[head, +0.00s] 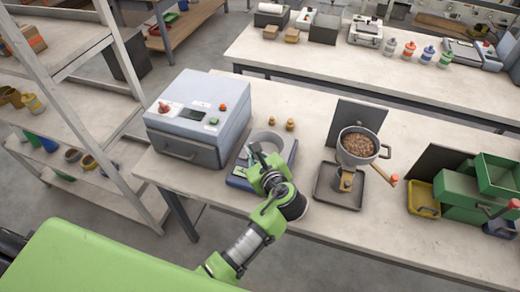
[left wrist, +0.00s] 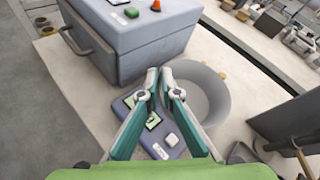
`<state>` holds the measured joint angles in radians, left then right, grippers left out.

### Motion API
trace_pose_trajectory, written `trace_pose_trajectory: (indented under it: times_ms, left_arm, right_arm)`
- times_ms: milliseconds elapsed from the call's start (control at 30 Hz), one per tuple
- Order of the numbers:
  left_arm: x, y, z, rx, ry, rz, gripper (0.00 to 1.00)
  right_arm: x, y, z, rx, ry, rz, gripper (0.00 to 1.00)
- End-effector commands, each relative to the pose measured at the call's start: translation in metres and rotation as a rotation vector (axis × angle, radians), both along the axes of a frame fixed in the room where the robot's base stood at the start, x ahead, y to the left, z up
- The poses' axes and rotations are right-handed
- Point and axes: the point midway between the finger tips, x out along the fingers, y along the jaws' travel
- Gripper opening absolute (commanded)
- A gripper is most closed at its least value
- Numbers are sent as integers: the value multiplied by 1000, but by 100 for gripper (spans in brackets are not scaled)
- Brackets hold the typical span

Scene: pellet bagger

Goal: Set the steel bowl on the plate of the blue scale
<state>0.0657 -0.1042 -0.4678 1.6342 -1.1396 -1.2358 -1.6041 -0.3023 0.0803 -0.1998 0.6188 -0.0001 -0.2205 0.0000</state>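The steel bowl (head: 272,137) is a pale grey round vessel at the back part of the blue scale (head: 240,181). In the left wrist view the bowl (left wrist: 212,98) lies just right of the fingertips, behind the scale's (left wrist: 172,152) display and buttons. The plate is hidden, so I cannot tell whether the bowl rests on it or hangs just above. My left gripper (head: 257,151) is at the bowl's left front rim. In the left wrist view its fingertips (left wrist: 159,76) are close together with a narrow gap. Whether they pinch the rim is unclear. My right gripper is not in view.
A grey-blue machine box (head: 200,115) stands close left of the scale. Two small brass weights (head: 282,123) stand behind the bowl. To the right are a pot of pellets (head: 358,146) over a dark tray (head: 338,192) and green bins (head: 470,205). Table between scale and tray is clear.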

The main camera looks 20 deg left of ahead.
Motion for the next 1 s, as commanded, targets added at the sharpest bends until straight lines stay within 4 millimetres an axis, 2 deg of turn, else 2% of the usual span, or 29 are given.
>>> trace_pose_trajectory:
  times_ms: [33,133,200,400,600,867,1000]
  left_arm:
    - [14,4,-5,3,-1,1,0]
    - [37,11,-15,2,-1,0,0]
    - [43,13,-36,-1,-2,0,0]
    - [62,18,-59,-2,-3,0,0]
    - [74,22,-69,-1,-4,0,0]
    - [79,23,-75,-1,-2,-1,0]
    - [82,24,-89,-2,-2,-1,0]
  right_arm:
    - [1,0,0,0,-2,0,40]
    - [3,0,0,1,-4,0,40]
    - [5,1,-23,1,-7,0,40]
    - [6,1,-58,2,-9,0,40]
    - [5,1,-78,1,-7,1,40]
    - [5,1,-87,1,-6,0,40]
    - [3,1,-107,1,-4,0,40]
